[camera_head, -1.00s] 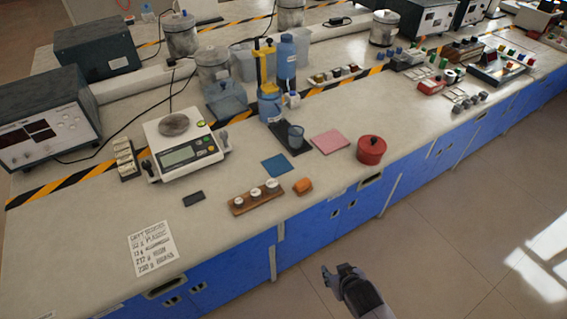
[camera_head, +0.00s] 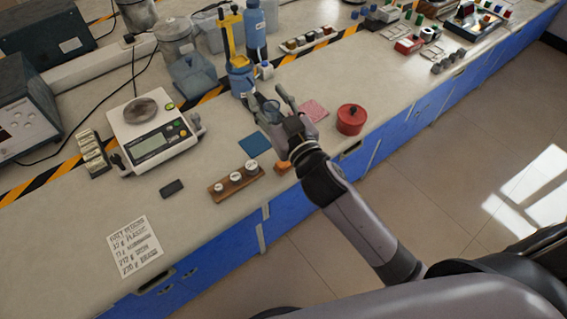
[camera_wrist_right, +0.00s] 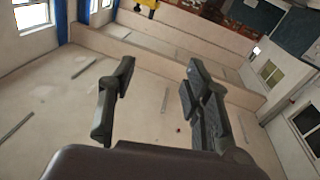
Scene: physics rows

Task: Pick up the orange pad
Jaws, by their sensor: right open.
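The orange pad (camera_head: 282,168) is a small orange piece near the front edge of the bench, just right of the wooden weight block. My right arm covers part of it in the head view. My right gripper (camera_head: 265,95) is open and empty. My left gripper is not in view.
A wooden block with white-topped weights (camera_head: 236,182) stands just left of the pad. A scale (camera_head: 150,135) is further left. The bench front left is mostly clear.

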